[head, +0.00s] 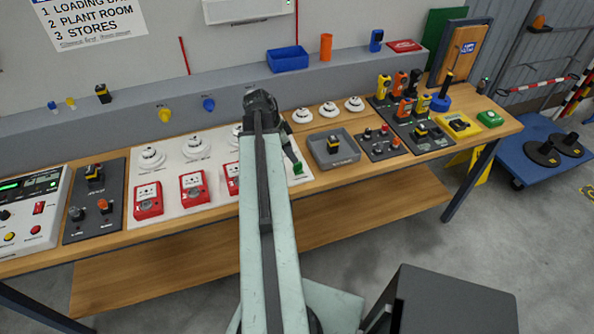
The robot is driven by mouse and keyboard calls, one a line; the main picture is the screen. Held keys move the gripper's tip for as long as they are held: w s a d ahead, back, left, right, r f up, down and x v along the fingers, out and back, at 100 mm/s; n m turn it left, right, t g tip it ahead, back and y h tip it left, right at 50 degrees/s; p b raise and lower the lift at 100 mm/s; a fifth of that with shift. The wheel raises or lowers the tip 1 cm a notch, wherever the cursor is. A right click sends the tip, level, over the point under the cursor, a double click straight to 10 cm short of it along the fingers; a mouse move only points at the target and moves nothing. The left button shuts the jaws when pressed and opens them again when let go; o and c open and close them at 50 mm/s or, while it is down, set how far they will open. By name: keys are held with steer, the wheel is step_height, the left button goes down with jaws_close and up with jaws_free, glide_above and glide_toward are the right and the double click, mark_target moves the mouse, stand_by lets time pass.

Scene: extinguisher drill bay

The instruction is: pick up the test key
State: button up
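My gripper (293,157) is at the end of my arm, low over the right edge of the white board (217,148) on the bench. It is small and seen from behind, so its fingers cannot be made out. A small green piece (298,168) shows right at its tip. It could be the test key, but its shape is too small to be sure. I cannot tell whether the gripper holds it, touches it or is just above it.
Red call points (194,188) and white detectors (197,148) sit on the board, partly behind my arm. A grey tray (333,148) with a black and yellow item stands just right of the gripper. Dark panels with switches and upright handles (401,110) fill the bench's right part.

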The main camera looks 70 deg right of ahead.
mark_target(297, 164)
steer(key=b+x, duration=0.1)
steer(key=x, duration=0.1)
steer(key=shift+f+b, duration=0.3)
steer(key=shift+b, duration=0.05)
steer(key=shift+r, duration=0.15)
steer(key=b+x, duration=0.4)
steer(key=x, duration=0.1)
steer(key=shift+w+f+b, duration=0.25)
steer(key=shift+b, duration=0.15)
steer(key=shift+d+r, duration=0.1)
steer(key=shift+r, duration=0.05)
jaws_close()
